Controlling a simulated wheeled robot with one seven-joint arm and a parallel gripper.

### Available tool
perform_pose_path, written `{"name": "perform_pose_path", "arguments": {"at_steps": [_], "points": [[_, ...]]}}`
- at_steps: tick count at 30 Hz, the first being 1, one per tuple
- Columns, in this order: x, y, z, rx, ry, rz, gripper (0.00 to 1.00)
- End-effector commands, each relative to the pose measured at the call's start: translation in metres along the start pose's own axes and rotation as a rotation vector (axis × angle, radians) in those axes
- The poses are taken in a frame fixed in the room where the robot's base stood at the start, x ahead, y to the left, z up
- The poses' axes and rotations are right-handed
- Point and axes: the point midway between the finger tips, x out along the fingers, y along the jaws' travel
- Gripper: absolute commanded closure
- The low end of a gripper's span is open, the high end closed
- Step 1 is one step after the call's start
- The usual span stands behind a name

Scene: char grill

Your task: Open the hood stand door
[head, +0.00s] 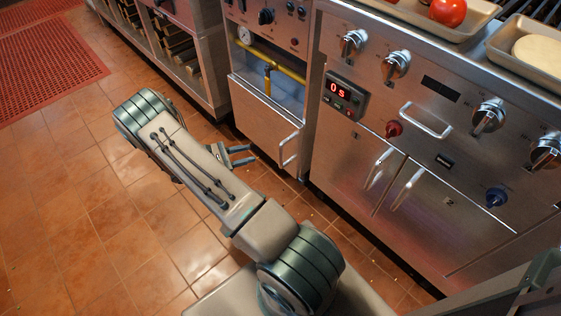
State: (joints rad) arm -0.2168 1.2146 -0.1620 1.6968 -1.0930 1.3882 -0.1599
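A steel cabinet door (262,128) with a vertical bar handle (289,148) on its right side stands below a recess with a yellow pipe. To its right, a wider steel unit has a pair of doors (425,210) with two slanted bar handles (380,168) close together. All these doors look shut. I cannot tell by any label which one is the hood stand door. My gripper (246,155) is in front of the left cabinet door, low and to the left of its handle, and apart from it. Its two fingers are spread with a gap, and nothing is between them.
Knobs (395,65), a red-digit timer (344,94) and trays with food (448,12) are on the right unit. Open tiled floor (60,200) lies left, with a red mat (50,65).

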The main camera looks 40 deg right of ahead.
Motion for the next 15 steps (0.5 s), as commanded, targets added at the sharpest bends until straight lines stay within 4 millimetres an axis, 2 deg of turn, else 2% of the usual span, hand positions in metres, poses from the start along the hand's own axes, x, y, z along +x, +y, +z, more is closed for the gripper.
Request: {"name": "perform_pose_path", "arguments": {"at_steps": [1, 3, 6, 10, 15], "points": [[0.006, -0.003, -0.03, -0.033, -0.034, 0.031, 0.65], [0.011, -0.003, -0.052, -0.068, -0.071, 0.07, 0.65], [0.016, -0.003, -0.073, -0.102, -0.11, 0.111, 0.65], [0.019, -0.003, -0.086, -0.125, -0.134, 0.139, 0.65], [0.033, -0.002, -0.087, -0.131, -0.141, 0.144, 0.65]]}}
